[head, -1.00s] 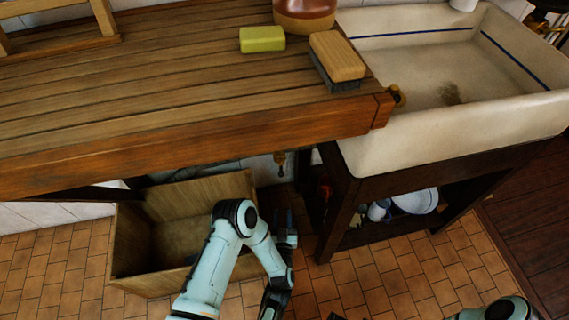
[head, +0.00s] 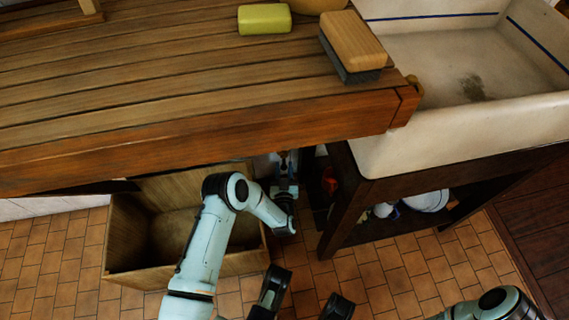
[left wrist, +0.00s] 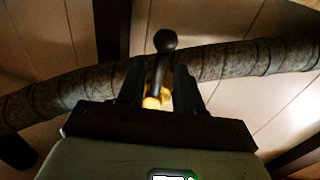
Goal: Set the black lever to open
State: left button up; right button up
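The black lever (left wrist: 164,43), a thin stem with a round ball knob, stands up between my left gripper's fingers in the left wrist view. Brass-yellow valve parts (left wrist: 154,101) show low behind the stem. My left gripper (left wrist: 158,82) is open, one dark finger on each side of the lever, with gaps showing. In the head view my left gripper (head: 284,160) reaches under the counter's front edge, and the lever cannot be made out there. My right gripper (head: 306,292) is low in the head view, its two dark fingers wide apart and empty.
The wooden counter (head: 180,85) overhangs my left gripper. A wooden crate (head: 125,225) stands on the tiled floor beside my left arm. The sink stand's dark leg (head: 340,205) is close on the right. A thick wrapped pipe (left wrist: 230,60) runs behind the lever.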

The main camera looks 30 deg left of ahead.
pick_arm(q)
jog(key=shift+b+x, duration=0.3)
jog(key=shift+x, duration=1.2)
pick_arm(e)
jog(key=shift+s+d+f+g, duration=0.1)
jog(key=shift+s+f+g, duration=0.15)
jog(key=shift+s, duration=0.25)
jog(key=shift+s+f+g, duration=0.15)
jog(key=shift+s+f, duration=0.1)
jog(key=shift+s, duration=0.25)
pick_arm(q)
grip_shut()
pick_arm(e)
jog(key=shift+w, duration=0.1)
